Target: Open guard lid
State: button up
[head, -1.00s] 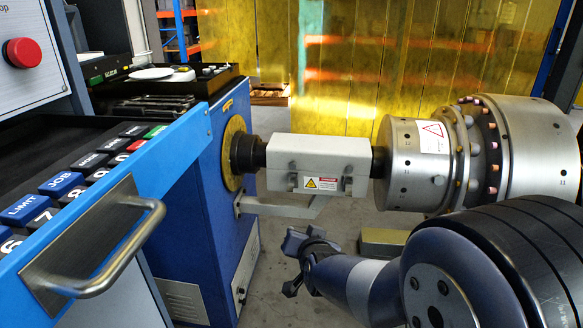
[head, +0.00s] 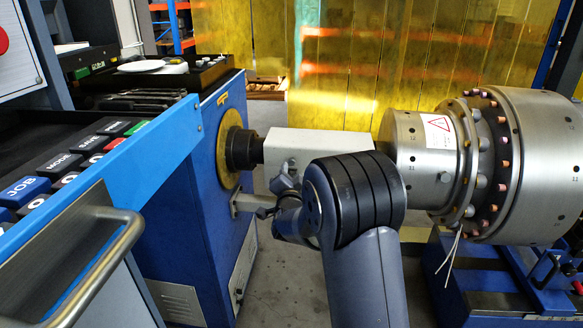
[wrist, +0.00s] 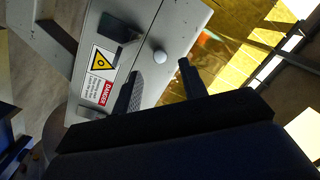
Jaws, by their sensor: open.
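The guard is a light grey box over the shaft, and its lid (head: 310,143) looks closed in the head view.
A blue machine housing (head: 190,200) with a spindle stands left of the guard. A large metal rotor (head: 520,160) is on the right. A control panel with a handle (head: 100,255) is at near left. Yellow curtains (head: 400,60) hang behind.

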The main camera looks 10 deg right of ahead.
aim_at(292, 163)
jog(key=shift+w+d, duration=0.25)
jog(key=shift+w, duration=1.1)
jog(key=shift+w+d, duration=0.25)
jog(key=shift+w, duration=1.05)
jog(key=shift+c, duration=0.4)
grip_shut()
